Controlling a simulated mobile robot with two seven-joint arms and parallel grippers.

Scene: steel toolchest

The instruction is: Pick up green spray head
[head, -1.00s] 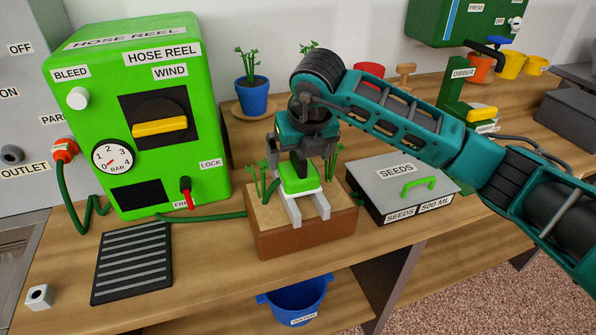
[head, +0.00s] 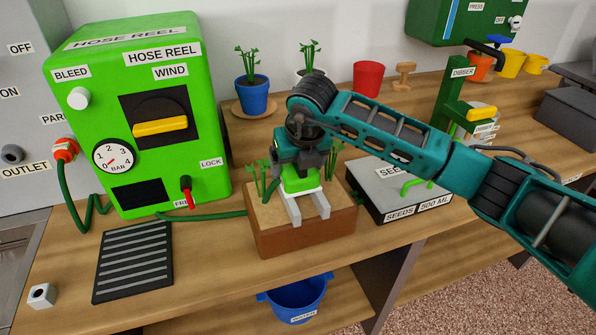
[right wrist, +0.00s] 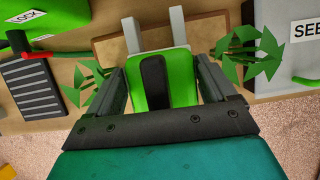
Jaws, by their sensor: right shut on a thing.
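The green spray head (head: 300,185) sits on two pale grey rails (head: 308,206) on top of a brown planter block (head: 306,234). My right gripper (head: 300,172) comes down on it from above and is shut on it. In the right wrist view the spray head (right wrist: 182,83) lies between the two fingers, one on each side, with a dark strip along its middle. My left gripper is not in view.
Green seedlings (head: 262,180) stand close to both sides of the gripper. The green hose reel box (head: 200,110) is at left, the grey seeds box (head: 390,195) at right. A blue bucket (head: 298,300) is below the bench.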

